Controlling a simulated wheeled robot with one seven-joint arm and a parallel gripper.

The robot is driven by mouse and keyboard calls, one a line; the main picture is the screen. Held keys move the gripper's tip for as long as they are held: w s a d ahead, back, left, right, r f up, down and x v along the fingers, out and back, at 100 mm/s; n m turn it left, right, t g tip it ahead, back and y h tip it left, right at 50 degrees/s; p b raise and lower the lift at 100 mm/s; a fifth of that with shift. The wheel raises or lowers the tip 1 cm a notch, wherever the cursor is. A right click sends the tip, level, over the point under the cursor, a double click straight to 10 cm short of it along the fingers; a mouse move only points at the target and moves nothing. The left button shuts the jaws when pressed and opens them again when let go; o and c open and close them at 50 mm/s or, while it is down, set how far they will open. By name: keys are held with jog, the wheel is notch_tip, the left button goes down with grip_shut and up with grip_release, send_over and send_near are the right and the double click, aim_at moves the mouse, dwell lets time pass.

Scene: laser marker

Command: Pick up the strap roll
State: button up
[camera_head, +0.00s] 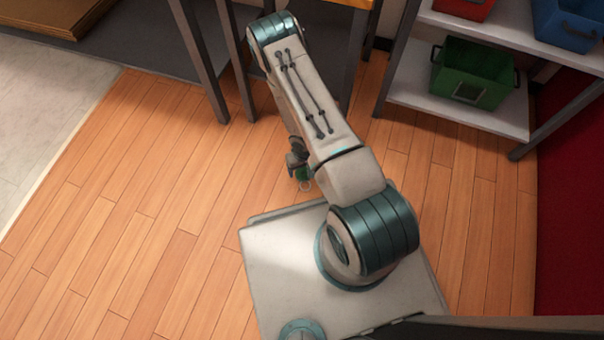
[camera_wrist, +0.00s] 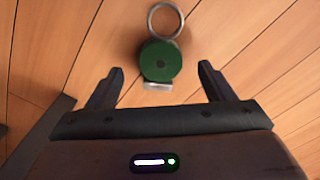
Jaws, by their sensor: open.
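The strap roll (camera_wrist: 160,62) is a round green roll with a metal ring at its top and a pale piece at its lower edge in the wrist view. It shows against the wooden floor. My gripper (camera_wrist: 161,70) is open, with one dark finger on each side of the roll and a visible gap on both sides. I cannot tell how far beyond the fingertips the roll is. In the head view the roll (camera_head: 302,174) is a small green patch with its ring just below my gripper (camera_head: 297,161), partly hidden by the gripper and arm.
A grey shelf (camera_head: 460,112) at the upper right holds a green bin (camera_head: 474,72), with a blue bin (camera_head: 566,24) and a red bin (camera_head: 464,8) above. Dark table legs (camera_head: 203,62) stand at the top. The wooden floor (camera_head: 150,200) on the left is clear.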

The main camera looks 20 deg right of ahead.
aim_at(303, 173)
notch_tip(303, 173, down, 4)
jog(key=shift+r+b, duration=0.15)
jog(key=shift+b, duration=0.7)
jog(key=c, duration=1.2)
jog(key=shift+r, duration=0.15)
jog(key=shift+r+p, duration=0.55)
jog(key=shift+r, duration=0.05)
jog(key=r, duration=0.1)
jog(key=r+p, duration=0.2)
jog(key=shift+s+a+r, duration=0.25)
jog(key=shift+s+r, duration=0.05)
jog(key=s+a+r+p, duration=0.1)
jog(key=s+a+r, duration=0.1)
jog(key=s+a+r+p, duration=0.2)
jog(key=s+a, duration=0.1)
jog(key=s+a+r+p, duration=0.1)
jog(key=s+a+r, duration=0.1)
jog(key=s, duration=0.1)
jog(key=shift+s+a+p, duration=0.15)
jog(key=shift+p, duration=0.15)
